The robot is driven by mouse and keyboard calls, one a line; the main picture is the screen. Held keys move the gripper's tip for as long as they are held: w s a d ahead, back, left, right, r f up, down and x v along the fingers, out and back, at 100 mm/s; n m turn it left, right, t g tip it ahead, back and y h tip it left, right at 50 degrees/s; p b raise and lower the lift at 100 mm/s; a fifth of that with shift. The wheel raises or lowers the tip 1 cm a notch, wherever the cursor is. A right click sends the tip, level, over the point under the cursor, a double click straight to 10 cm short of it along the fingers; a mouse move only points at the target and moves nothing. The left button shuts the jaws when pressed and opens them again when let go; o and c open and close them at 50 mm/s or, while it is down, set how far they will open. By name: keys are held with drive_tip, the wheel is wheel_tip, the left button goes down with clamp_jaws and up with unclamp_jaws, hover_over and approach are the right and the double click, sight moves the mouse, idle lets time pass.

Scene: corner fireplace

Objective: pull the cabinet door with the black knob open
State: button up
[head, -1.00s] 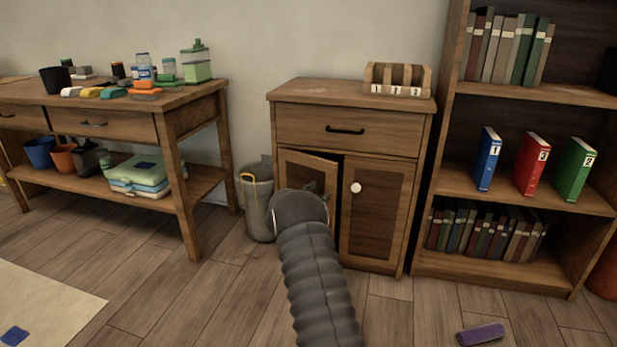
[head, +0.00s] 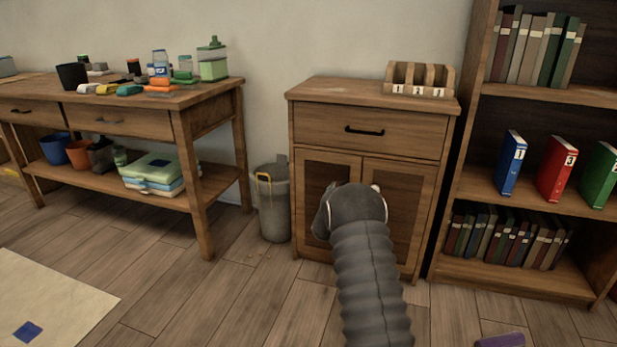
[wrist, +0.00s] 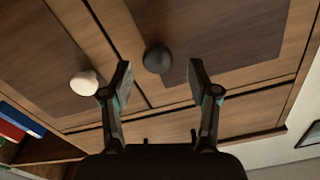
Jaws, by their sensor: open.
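The cabinet (head: 368,118) stands against the wall in the head view, with two doors under a drawer. The left door (head: 313,185) looks shut, flush with the right door (head: 412,215). The black knob (wrist: 157,60) shows in the wrist view, in line with the gap between my fingertips. My gripper (wrist: 160,78) is open and empty, its fingers on either side of the knob's line. I cannot tell whether the knob is between the tips or just beyond. The white knob (wrist: 84,83) is outside the left finger. In the head view my arm hides the gripper and black knob.
A grey bin (head: 272,208) stands just left of the cabinet, near the left door's side. A workbench (head: 208,130) is farther left and a bookshelf (head: 462,190) close on the right. A purple block (head: 500,341) lies on the floor. The floor before the cabinet is otherwise clear.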

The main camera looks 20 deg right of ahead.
drive_tip(key=v, duration=0.9)
drive_tip(key=s+a+r+n+y+p, duration=0.1)
drive_tip(key=s+a+r+n+y, duration=0.1)
drive_tip(key=a+r+y, duration=0.3)
drive_tip(key=s+a+r+n+p, duration=0.1)
drive_tip(key=s+a+r, duration=0.15)
drive_tip(key=r, duration=0.55)
drive_tip(key=s+a+r+n+g+y+p, duration=0.1)
drive_tip(key=s+a+r+y, duration=0.1)
drive_tip(key=s, duration=0.4)
drive_tip(key=s+a+r+n+g+y+p, duration=0.1)
drive_tip(key=s+a+r+n+y, duration=0.1)
drive_tip(key=s+a+r, duration=0.3)
drive_tip(key=shift+s+a+r+g, duration=0.25)
drive_tip(key=shift+s+r+g, duration=0.2)
drive_tip(key=shift+r, duration=0.2)
